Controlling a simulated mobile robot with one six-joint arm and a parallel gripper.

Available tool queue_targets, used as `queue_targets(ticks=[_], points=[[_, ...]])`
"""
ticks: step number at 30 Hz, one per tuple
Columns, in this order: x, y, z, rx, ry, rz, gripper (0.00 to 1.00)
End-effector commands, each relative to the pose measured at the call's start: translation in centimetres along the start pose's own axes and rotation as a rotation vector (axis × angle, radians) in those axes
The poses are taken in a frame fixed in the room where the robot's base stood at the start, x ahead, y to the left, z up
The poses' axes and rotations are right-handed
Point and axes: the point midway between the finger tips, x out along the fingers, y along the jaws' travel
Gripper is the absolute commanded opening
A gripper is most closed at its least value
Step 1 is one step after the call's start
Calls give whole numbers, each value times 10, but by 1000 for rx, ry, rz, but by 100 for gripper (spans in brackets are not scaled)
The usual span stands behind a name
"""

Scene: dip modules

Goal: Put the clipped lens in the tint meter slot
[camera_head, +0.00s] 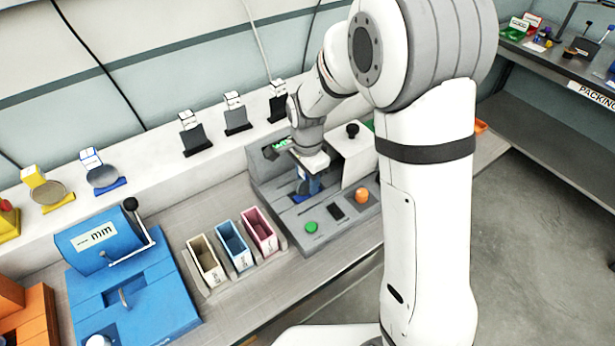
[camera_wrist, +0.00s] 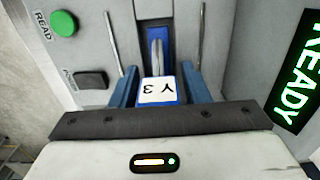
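The clipped lens (camera_wrist: 157,56) is seen edge-on in the wrist view, with a blue clip under a white label (camera_wrist: 158,91) reading "Y3" upside down. My gripper (camera_wrist: 160,80) has its two blue fingers closed against the clip's sides. The lens lies over the dark, blue-lined tint meter slot (camera_wrist: 154,27); how deep it sits is hard to tell. The grey tint meter (camera_head: 282,196) stands on the bench in the head view, with my gripper (camera_head: 309,187) pointing down at its middle. The lens is mostly hidden there.
The meter has a green button (camera_head: 311,227), an orange knob (camera_head: 362,195) and a lit READY display (camera_wrist: 296,85). A white raised housing (camera_head: 352,155) stands beside the slot. Three coloured bins (camera_head: 232,245) and a blue machine (camera_head: 130,285) stand to the left. Lens stands line the back shelf.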

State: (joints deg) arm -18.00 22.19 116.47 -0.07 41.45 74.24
Motion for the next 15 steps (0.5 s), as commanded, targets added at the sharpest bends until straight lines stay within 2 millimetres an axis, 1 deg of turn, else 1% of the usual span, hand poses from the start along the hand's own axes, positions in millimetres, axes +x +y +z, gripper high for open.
queue_targets(ticks=[1, 2, 10, 13, 15], points=[[0, 0, 0, 0, 0, 0, 46], [0, 0, 0, 0, 0, 0, 49], [-2, 0, 0, -1, 0, 0, 49], [-9, -1, 0, -1, 1, -2, 49], [-20, -2, 0, -1, 1, -5, 49]])
